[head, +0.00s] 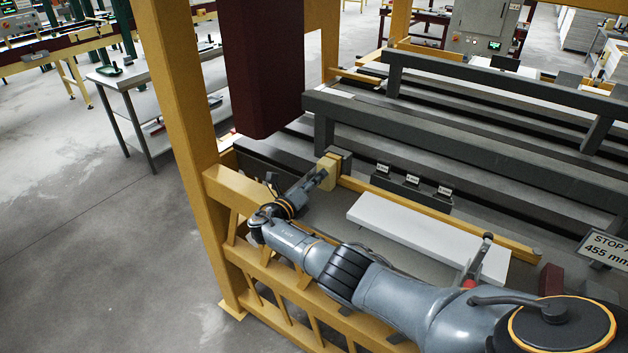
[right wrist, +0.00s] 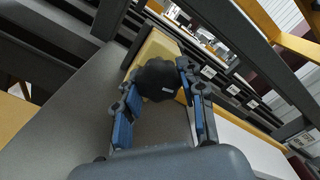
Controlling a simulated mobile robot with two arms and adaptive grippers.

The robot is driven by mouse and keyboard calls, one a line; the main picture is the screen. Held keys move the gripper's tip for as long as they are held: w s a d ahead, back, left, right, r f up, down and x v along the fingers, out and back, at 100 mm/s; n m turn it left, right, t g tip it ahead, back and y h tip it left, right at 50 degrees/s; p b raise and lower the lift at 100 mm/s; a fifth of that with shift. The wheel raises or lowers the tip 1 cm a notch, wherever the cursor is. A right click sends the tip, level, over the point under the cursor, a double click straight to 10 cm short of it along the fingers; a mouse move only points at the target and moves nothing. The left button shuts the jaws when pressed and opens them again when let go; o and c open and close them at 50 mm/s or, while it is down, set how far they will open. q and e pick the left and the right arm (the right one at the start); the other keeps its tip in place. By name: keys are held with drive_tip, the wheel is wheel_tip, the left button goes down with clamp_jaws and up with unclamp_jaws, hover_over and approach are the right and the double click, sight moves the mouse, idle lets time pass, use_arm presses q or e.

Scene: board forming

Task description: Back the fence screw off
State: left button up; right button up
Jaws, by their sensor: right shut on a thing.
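My right gripper (head: 318,180) reaches over the yellow frame to the left end of the machine bed. In the right wrist view its two blue-padded fingers (right wrist: 157,98) stand on either side of a round black knob (right wrist: 158,76), shut on it. The knob, apparently the fence screw, sits at a yellow block (right wrist: 152,47). In the head view this yellow block (head: 331,165) shows just past the fingers, and the knob is hidden. A long yellow rail (head: 440,213), apparently the fence, runs right from near the block. My left gripper is in neither view.
A white board (head: 430,238) lies on the bed in front of the rail. Several small labelled black blocks (head: 412,183) stand behind it. A yellow post (head: 185,130) and a dark red column (head: 262,65) rise close to my gripper. A "STOP" sign (head: 606,248) stands at right.

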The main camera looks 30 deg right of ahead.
drive_tip(key=shift+d+r, duration=0.25)
drive_tip(key=o, duration=1.1)
drive_tip(key=shift+o, duration=0.5)
drive_tip(key=shift+d+f, duration=0.2)
drive_tip(key=shift+f, duration=0.1)
drive_tip(key=shift+a, duration=0.35)
drive_tip(key=v, duration=1.1)
drive_tip(key=shift+s+a, duration=0.1)
drive_tip(key=shift+a, duration=0.05)
